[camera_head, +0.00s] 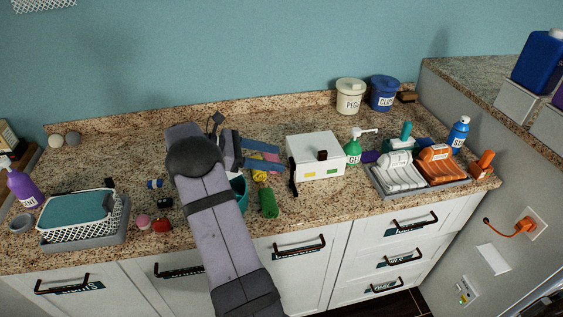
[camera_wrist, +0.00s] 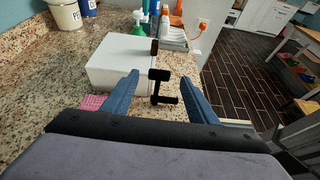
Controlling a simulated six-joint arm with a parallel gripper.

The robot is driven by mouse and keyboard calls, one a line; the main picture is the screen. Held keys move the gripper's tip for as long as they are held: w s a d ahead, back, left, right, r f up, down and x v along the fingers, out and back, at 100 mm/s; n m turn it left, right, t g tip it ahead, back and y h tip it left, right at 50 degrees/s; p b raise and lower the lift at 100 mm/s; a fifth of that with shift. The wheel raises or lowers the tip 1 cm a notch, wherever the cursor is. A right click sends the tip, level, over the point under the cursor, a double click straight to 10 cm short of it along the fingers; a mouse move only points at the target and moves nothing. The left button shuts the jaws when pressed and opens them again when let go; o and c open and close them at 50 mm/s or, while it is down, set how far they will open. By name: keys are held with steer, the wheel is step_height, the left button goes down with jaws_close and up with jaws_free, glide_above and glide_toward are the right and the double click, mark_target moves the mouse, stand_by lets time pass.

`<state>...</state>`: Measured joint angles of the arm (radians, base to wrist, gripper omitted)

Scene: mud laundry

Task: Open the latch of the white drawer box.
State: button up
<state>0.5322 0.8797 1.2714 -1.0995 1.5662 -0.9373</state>
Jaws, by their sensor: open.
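The white drawer box (camera_head: 306,147) stands on the granite counter, right of the gripper in the head view. It has a dark knob (camera_head: 322,155) and yellow and green marks on its front. A black latch (camera_head: 293,178) stands upright at its left front corner. In the wrist view the box (camera_wrist: 118,58) lies ahead and to the left, with the black latch (camera_wrist: 160,87) framed between the fingers. My gripper (camera_head: 279,154) is open and empty, its blue fingers pointing toward the box's left side. In the head view the fingertips are short of the latch.
A green cloth roll (camera_head: 268,203) and a teal bowl (camera_head: 239,190) sit close to the arm. The counter's front edge is close to the latch.

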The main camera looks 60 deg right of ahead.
steer(key=shift+v, duration=1.25)
steer(key=s+a+f+m+t+y, duration=0.2)
steer(key=a+f+m+t+y, duration=0.1)
steer(key=a, duration=1)
steer(key=s+a+f+m+t+y, duration=0.3)
steer(key=a+f, duration=0.1)
steer(key=a, duration=1)
steer(key=s+a+f+m+t+y, duration=0.2)
steer(key=s+a+f+t+y, duration=0.1)
steer(key=a, duration=1.1)
steer(key=shift+f+m+t, duration=0.2)
steer(key=shift+m+t, duration=0.1)
steer(key=shift+m, duration=0.1)
steer(key=shift+c, duration=0.3)
